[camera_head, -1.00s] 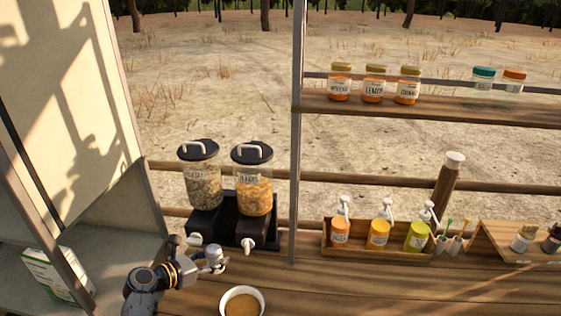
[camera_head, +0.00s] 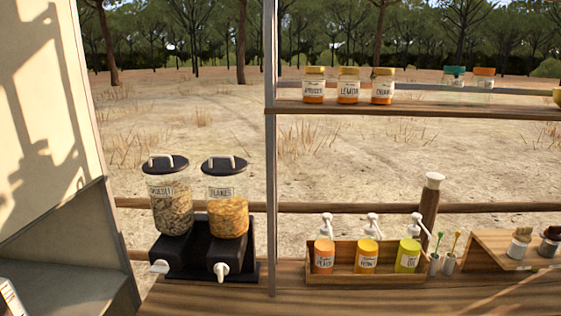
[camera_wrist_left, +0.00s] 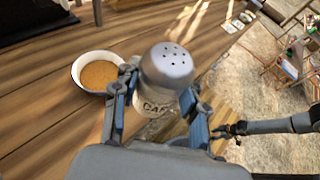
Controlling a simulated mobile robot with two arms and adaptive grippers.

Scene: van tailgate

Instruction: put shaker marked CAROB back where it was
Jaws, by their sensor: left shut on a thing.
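My left gripper (camera_wrist_left: 155,104) is shut on a shaker (camera_wrist_left: 166,68) in the left wrist view. The shaker has a grey domed lid with several holes and a pale body. Neither gripper shows in the head view now.
A wooden rack (camera_head: 490,252) with two small jars stands at the counter's right. A box of pump bottles (camera_head: 345,278) stands left of it. Two cereal dispensers (camera_head: 205,245) are at the left. Jars stand on the upper shelf (camera_head: 420,109). Counter front is clear.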

